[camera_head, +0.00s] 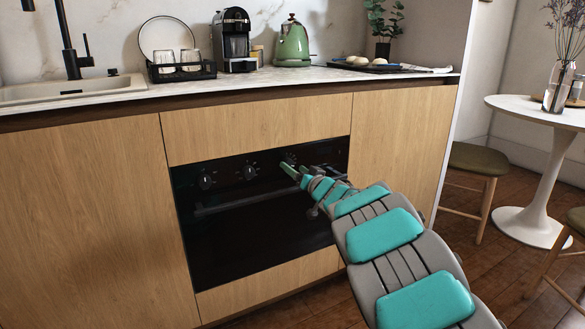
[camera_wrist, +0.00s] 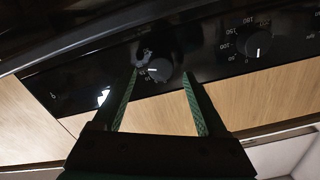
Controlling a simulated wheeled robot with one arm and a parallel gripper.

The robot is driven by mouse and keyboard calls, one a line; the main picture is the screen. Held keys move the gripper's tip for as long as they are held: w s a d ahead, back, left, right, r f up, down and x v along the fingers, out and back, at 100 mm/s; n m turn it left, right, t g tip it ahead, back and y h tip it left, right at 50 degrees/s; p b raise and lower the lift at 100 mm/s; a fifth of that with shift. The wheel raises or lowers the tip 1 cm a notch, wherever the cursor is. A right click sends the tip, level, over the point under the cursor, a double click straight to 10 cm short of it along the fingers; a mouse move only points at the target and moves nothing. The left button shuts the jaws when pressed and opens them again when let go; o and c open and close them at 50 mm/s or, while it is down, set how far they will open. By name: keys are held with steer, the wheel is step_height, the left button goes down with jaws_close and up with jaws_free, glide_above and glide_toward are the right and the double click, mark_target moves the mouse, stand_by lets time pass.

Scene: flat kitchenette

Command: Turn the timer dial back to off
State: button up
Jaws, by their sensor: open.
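The oven's control panel has three round black dials. The rightmost dial (camera_head: 290,158) is the one at my gripper (camera_head: 294,170); I take it as the timer dial, though its small white markings are too small to read. In the wrist view, which is turned roughly upside down, this dial (camera_wrist: 159,69) sits between and just beyond the tips of my open green fingers (camera_wrist: 160,76). A short white pointer line on it points toward the left of that picture. I cannot tell whether the fingers touch it.
The middle dial (camera_head: 249,172), with larger numbers, shows beside it in the wrist view (camera_wrist: 257,44). The left dial (camera_head: 205,181) is farther away. The oven handle (camera_head: 235,204) runs below the dials. A wooden drawer front (camera_head: 260,128) and the countertop (camera_head: 300,78) are above.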

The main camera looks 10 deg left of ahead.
steer(key=shift+x, duration=1.1)
jaws_close()
